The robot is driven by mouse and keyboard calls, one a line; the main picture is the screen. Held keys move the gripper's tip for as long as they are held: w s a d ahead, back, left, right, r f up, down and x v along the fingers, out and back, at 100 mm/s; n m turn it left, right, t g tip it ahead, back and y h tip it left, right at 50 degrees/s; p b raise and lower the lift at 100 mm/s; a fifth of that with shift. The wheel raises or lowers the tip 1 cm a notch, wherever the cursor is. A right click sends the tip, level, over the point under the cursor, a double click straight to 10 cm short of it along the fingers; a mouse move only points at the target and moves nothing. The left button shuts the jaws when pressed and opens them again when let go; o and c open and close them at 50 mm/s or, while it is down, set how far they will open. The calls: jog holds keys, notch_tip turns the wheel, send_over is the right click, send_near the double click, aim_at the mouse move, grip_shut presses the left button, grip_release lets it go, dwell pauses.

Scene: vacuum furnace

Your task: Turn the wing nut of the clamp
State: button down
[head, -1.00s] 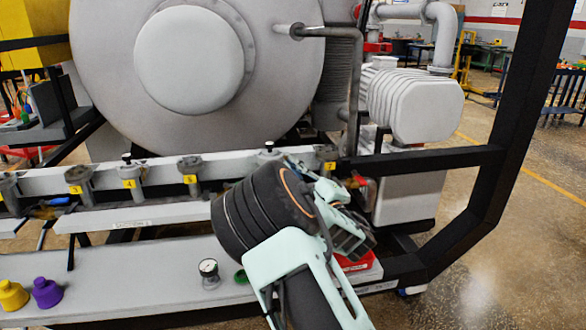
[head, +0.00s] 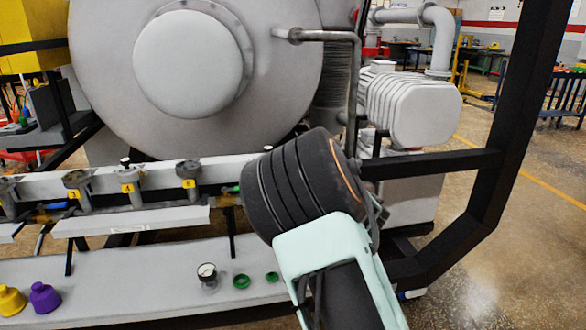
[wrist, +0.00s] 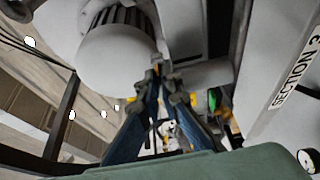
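My gripper (wrist: 164,82) shows in the wrist view as two dark blue fingers whose tips come close together; whether they touch or hold anything is unclear. In the head view the gripper is hidden behind my own thick black wrist, which covers the right end of the clamp row. Grey clamp-like fittings with yellow number tags stand along the rail, among them one tagged 4 (head: 128,194) and one further right (head: 188,176). I cannot make out a wing nut in either view. A small green part (wrist: 213,100) lies right of the fingertips in the wrist view.
A large grey furnace chamber (head: 100,80) stands behind the rail. A black frame bar (head: 430,163) runs right of my wrist. A gauge (head: 207,272), green rings (head: 241,281), a purple knob (head: 44,296) and a yellow knob (head: 10,300) are on the lower shelf.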

dwell(0.4)
jog(key=c, duration=2.4)
grip_release()
jog(key=v, duration=1.2)
jog(key=shift+s+r, duration=0.1)
